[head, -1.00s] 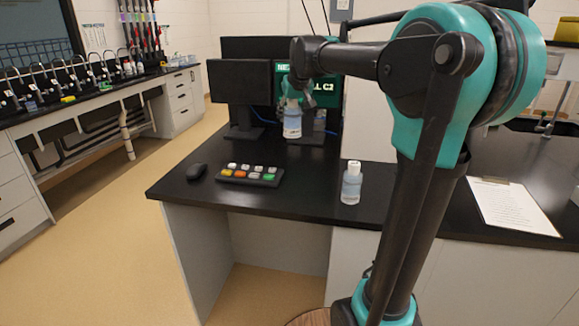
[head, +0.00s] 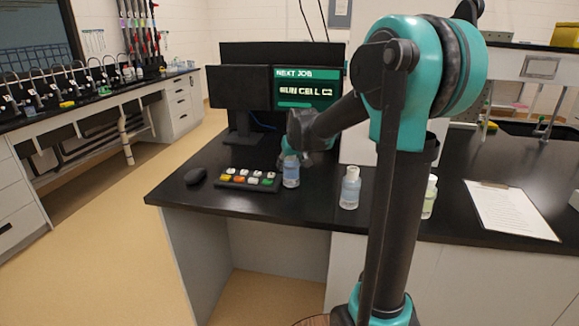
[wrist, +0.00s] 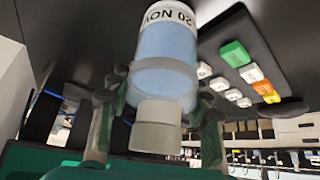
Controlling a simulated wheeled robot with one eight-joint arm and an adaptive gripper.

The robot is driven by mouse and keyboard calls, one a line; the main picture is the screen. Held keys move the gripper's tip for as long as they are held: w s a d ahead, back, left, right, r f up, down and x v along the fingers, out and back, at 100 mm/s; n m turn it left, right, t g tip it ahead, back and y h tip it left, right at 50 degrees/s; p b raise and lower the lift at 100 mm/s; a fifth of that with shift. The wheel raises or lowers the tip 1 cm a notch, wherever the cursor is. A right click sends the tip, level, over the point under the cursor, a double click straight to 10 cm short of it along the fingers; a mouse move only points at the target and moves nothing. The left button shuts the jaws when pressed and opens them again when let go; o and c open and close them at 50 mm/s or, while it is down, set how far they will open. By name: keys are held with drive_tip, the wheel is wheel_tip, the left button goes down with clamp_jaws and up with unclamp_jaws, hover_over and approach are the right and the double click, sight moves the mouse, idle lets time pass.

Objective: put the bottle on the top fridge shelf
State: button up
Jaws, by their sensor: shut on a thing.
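My gripper (head: 292,153) is shut on a clear bottle of blue liquid (head: 291,173), near its white cap. The held bottle is just right of the button pad, at or close above the black bench top; I cannot tell whether it touches. In the wrist view the bottle (wrist: 166,55) lies between the fingers (wrist: 160,112), its label partly readable as "20 NOV". A similar blue bottle (head: 350,188) stands upright on the bench to the right. A third bottle, with pale yellow-green liquid (head: 430,198), stands partly behind my arm. No fridge or shelf is recognisable.
The button pad (head: 247,180) and a mouse (head: 196,176) lie left of the held bottle. Monitors (head: 307,88) stand behind it, one reading "NEXT JOB". A clipboard (head: 508,208) lies on the bench at right. Sample taps (head: 60,85) line the left counter; the floor is clear.

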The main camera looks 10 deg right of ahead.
drive_tip(key=shift+f, duration=0.2)
drive_tip(key=o, duration=1.4)
